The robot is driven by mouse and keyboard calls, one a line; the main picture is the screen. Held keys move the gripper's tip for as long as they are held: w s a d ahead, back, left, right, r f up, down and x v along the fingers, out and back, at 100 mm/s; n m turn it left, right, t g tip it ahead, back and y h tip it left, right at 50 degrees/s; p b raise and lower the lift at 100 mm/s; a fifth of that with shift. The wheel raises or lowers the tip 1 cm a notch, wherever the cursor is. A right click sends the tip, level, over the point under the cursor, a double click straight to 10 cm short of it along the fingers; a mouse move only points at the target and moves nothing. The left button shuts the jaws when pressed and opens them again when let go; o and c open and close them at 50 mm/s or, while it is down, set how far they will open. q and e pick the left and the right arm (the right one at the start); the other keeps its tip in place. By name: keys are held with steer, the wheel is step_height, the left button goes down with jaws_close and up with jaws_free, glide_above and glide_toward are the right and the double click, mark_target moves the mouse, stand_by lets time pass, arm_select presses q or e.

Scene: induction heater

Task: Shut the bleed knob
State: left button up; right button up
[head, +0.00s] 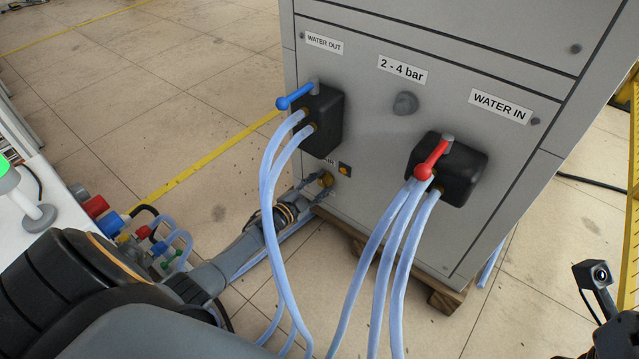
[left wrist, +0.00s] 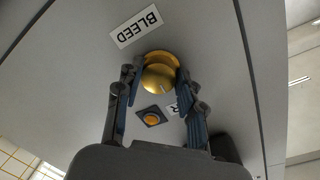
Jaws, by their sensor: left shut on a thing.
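The bleed knob (left wrist: 159,78) is a round golden knob on the grey panel, beside an upside-down BLEED label (left wrist: 137,26) in the left wrist view. My left gripper (left wrist: 158,82) has one finger on each side of it and is shut on it. My right gripper's fingers are out of view; only part of what seems my right wrist shows at the lower right.
A black block with a blue lever (head: 295,97) and hoses sits above the knob. A red-lever block (head: 463,172) with hoses is to the right. Light blue hoses (head: 271,210) hang close to my left arm.

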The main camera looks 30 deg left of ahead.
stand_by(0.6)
arm_select(q)
steer(key=o, duration=1.2)
steer(key=s, duration=0.4)
steer(key=s+a, duration=0.1)
steer(key=s, duration=0.7)
steer(key=shift+a+r, duration=0.25)
steer(key=shift+r, duration=0.15)
